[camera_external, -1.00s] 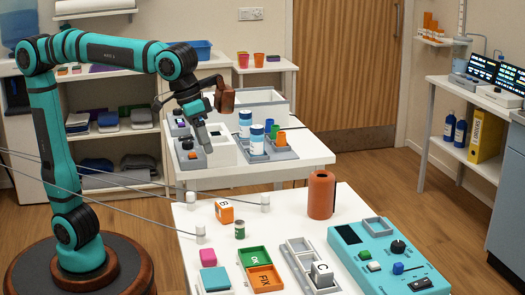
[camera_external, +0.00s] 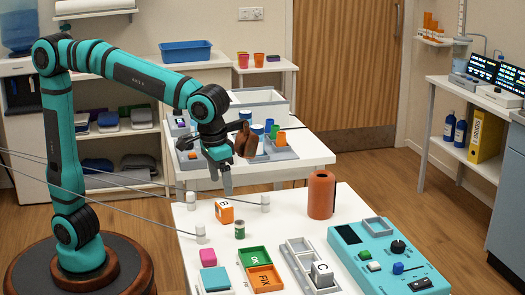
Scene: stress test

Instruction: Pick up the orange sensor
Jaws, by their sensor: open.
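An orange cube marked with a dark letter (camera_external: 224,211), which looks like the orange sensor, sits on the near white table (camera_external: 185,218).
White posts (camera_external: 191,200) with thin cables stand near the cube, with a small green can (camera_external: 240,230) in front. A larger orange-brown cylinder (camera_external: 321,194) stands to the right. Nearer are green (camera_external: 254,257) and orange trays (camera_external: 264,279) and a teal control box (camera_external: 380,258).

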